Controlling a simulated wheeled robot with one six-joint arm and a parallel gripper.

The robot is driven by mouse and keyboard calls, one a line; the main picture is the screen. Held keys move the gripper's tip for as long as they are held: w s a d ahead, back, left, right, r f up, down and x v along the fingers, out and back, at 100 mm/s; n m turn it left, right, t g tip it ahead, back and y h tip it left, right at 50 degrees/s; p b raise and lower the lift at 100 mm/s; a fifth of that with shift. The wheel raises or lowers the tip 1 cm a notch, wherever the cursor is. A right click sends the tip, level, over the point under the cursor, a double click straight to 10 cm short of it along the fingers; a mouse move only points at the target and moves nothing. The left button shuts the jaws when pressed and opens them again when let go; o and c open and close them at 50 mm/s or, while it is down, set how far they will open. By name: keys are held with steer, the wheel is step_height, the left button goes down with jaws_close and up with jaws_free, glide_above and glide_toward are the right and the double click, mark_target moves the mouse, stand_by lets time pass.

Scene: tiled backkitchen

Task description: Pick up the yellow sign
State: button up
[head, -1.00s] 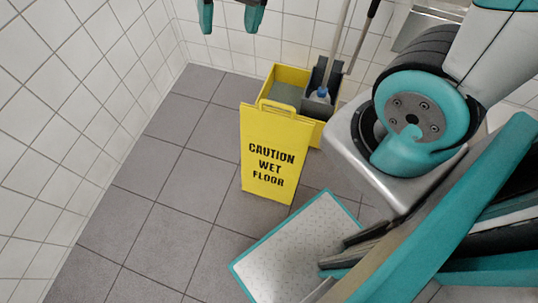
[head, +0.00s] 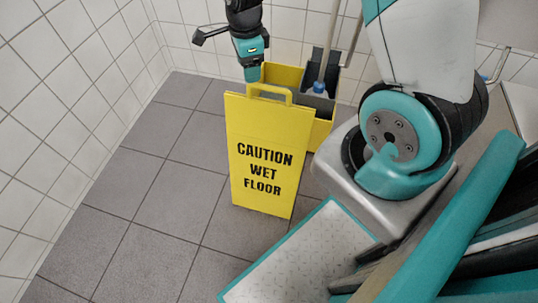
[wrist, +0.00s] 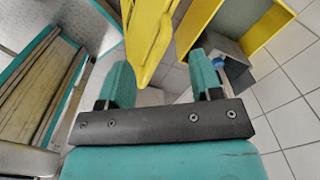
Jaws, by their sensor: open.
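The yellow sign (head: 264,152), lettered "CAUTION WET FLOOR", stands upright on the grey tiled floor with a handle loop (head: 270,88) at its top. My gripper (head: 252,74) hangs down just above and slightly left of the handle in the head view. In the wrist view my gripper (wrist: 158,62) is open, with its two teal fingers apart. The top part of the sign (wrist: 148,30) shows between and beyond the fingers there. I cannot tell whether a finger touches it. The sign's lower part is hidden in the wrist view.
A yellow mop bucket (head: 322,134) with a dark wringer and mop handles stands close behind the sign, to its right. It also shows in the wrist view (wrist: 232,12). A white tiled wall (head: 60,100) runs along the left. The floor (head: 150,220) left of the sign is clear.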

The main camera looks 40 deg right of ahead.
mark_target(249, 85)
steer(key=f+b, duration=0.1)
steer(key=f, duration=0.3)
steer(key=f+b, duration=0.1)
steer(key=f, duration=0.3)
steer(key=shift+w+f+b, duration=0.2)
steer(key=shift+f+b, duration=0.15)
steer(key=shift+f, duration=0.05)
steer(key=shift+r, duration=0.1)
jaws_close()
stand_by(0.9)
